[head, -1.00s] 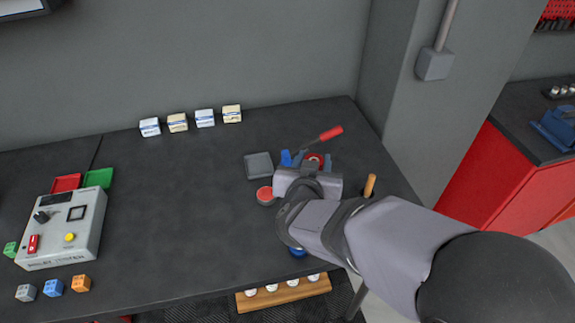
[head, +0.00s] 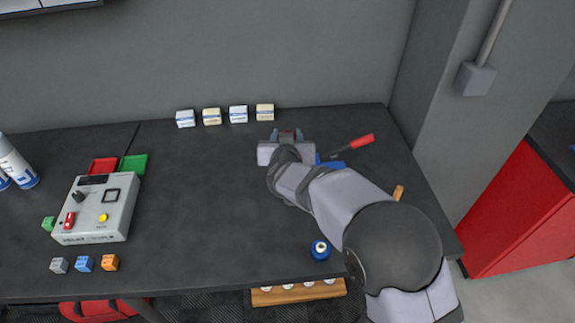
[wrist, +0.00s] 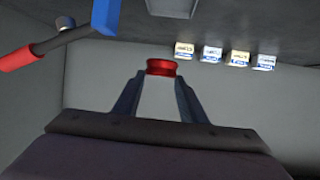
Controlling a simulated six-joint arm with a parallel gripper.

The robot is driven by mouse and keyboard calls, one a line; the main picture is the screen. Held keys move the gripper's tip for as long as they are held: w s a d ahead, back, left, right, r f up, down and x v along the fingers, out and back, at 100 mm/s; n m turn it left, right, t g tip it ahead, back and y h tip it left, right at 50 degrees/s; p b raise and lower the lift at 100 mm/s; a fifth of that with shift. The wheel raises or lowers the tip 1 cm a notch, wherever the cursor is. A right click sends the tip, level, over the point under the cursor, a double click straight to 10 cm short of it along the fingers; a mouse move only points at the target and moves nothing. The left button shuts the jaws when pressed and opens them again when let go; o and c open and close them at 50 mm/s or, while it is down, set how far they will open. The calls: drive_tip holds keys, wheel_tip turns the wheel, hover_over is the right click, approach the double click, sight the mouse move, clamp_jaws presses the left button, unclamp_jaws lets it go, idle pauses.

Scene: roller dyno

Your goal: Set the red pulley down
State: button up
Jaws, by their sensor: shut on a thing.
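My gripper (head: 287,134) is over the back middle of the dark bench in the head view, in front of the row of small boxes. In the wrist view its two fingers (wrist: 161,85) are shut on the red pulley (wrist: 163,67), held at the fingertips. The pulley appears to be above the bench, but its height is hard to judge. In the head view the pulley is mostly hidden by my gripper. A grey square tray (wrist: 172,7) shows at the top of the wrist view; my arm hides it in the head view.
Several small boxes (head: 238,114) stand along the back. A red-handled tool (head: 350,145) and a blue part (head: 332,163) lie right of my gripper. A tester box (head: 97,208) and red and green trays (head: 133,164) are at left. The bench middle is clear.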

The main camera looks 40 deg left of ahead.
drive_tip(key=shift+f+p, duration=0.5)
drive_tip(key=shift+f, duration=4.4)
drive_tip(key=shift+f, duration=0.15)
drive_tip(key=o, duration=1.2)
drive_tip(key=b+v, duration=0.2)
drive_tip(key=v, duration=1)
drive_tip(key=shift+d+b, duration=0.1)
drive_tip(key=shift+b, duration=0.25)
